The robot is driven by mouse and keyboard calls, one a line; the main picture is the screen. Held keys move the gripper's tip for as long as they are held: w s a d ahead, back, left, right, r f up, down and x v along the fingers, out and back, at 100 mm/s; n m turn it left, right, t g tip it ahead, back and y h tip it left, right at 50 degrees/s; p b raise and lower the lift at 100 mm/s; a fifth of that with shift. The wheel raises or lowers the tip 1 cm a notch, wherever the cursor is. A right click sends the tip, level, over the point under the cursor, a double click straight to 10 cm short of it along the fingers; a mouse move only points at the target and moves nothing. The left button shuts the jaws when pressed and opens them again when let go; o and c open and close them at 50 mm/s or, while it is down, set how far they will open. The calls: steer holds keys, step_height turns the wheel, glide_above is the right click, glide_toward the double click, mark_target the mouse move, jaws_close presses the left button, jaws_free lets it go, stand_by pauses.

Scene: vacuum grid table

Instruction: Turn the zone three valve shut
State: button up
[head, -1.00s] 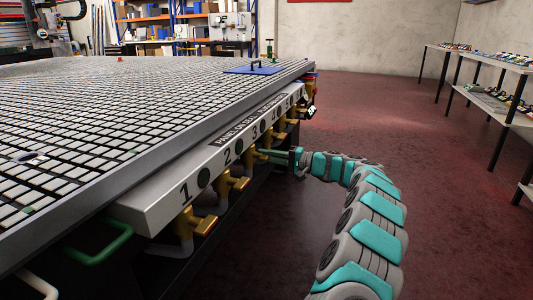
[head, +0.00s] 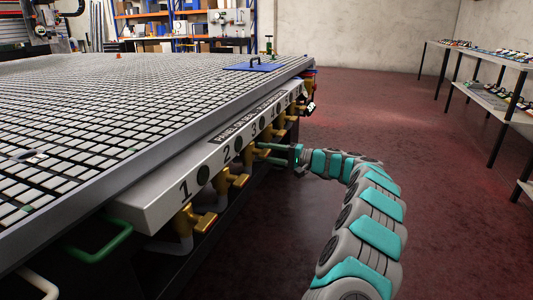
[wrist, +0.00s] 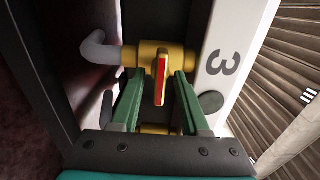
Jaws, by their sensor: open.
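The zone three valve (wrist: 150,57) is a brass body under the black number 3 on the white rail, joined to a bent grey pipe. Its handle (wrist: 161,80), with a red face, lies up-down in the wrist view, crosswise to the pipe. My gripper (wrist: 158,76) is open, with one green finger on each side of the handle. A gap shows on both sides, so neither finger clearly touches it. In the head view my gripper (head: 260,151) reaches in from the right at this valve (head: 256,156), which it partly hides.
Brass valve one (head: 188,222) and valve two (head: 232,182) stick out from the rail (head: 150,212) nearer the camera, with others beyond. The gridded table (head: 110,130) is above. Open floor (head: 390,130) lies to the right.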

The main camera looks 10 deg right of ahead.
steer(key=v, duration=0.7)
steer(key=shift+s+d, duration=0.2)
steer(key=shift+d, duration=0.15)
